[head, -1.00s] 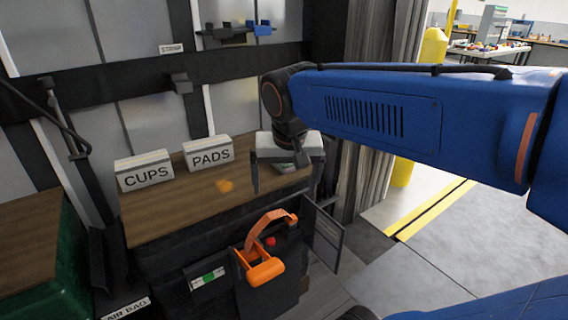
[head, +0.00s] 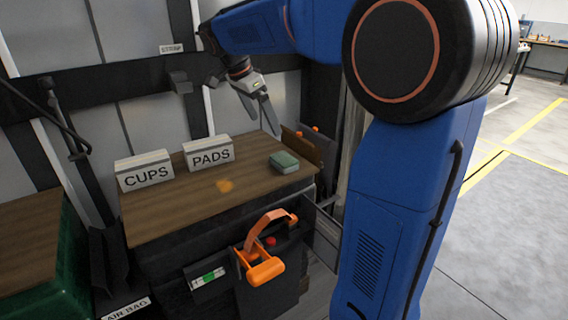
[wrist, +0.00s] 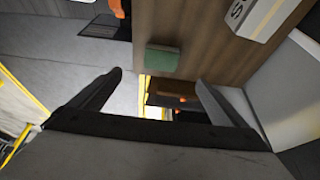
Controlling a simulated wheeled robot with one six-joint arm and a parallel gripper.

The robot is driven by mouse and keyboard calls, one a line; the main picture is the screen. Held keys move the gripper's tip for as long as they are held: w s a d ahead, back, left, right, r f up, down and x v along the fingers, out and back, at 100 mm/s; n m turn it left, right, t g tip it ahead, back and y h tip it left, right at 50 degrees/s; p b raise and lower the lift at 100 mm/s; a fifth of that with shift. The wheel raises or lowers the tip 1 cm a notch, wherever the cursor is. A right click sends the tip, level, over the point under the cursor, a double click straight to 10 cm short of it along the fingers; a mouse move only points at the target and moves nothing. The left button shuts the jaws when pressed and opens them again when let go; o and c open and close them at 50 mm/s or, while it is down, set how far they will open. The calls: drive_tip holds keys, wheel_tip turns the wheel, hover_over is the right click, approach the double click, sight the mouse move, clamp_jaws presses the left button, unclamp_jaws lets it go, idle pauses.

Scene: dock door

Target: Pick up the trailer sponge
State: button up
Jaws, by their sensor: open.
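The trailer sponge (head: 284,162) is a small green block lying on the wooden top of the cabinet, near its right end. It also shows in the wrist view (wrist: 163,58), above the gap between the fingers. My gripper (head: 262,113) is open and empty. In the head view it hangs above and behind the sponge, apart from it. In the wrist view my gripper's two fingers (wrist: 160,82) are spread wide, with nothing between them.
The wooden top (head: 220,205) also carries a CUPS box (head: 145,171) and a PADS box (head: 209,152). A brown divider or holder (head: 303,148) stands by the right end. The front of the top is clear.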

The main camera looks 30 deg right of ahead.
hover_over(283, 158)
drive_tip(key=a, duration=0.3)
drive_tip(key=f, duration=1.1)
drive_tip(key=shift+s, duration=0.35)
drive_tip(key=shift+w+d+x, duration=0.1)
drive_tip(key=shift+x, duration=1.2)
drive_tip(key=shift+w+d+x, duration=0.1)
drive_tip(key=shift+d+x, duration=0.05)
drive_tip(key=shift+x, duration=1.1)
drive_tip(key=shift+r, duration=0.1)
drive_tip(key=c, duration=1.2)
drive_tip(key=shift+r, duration=0.1)
wheel_tip(283, 158, up, 10)
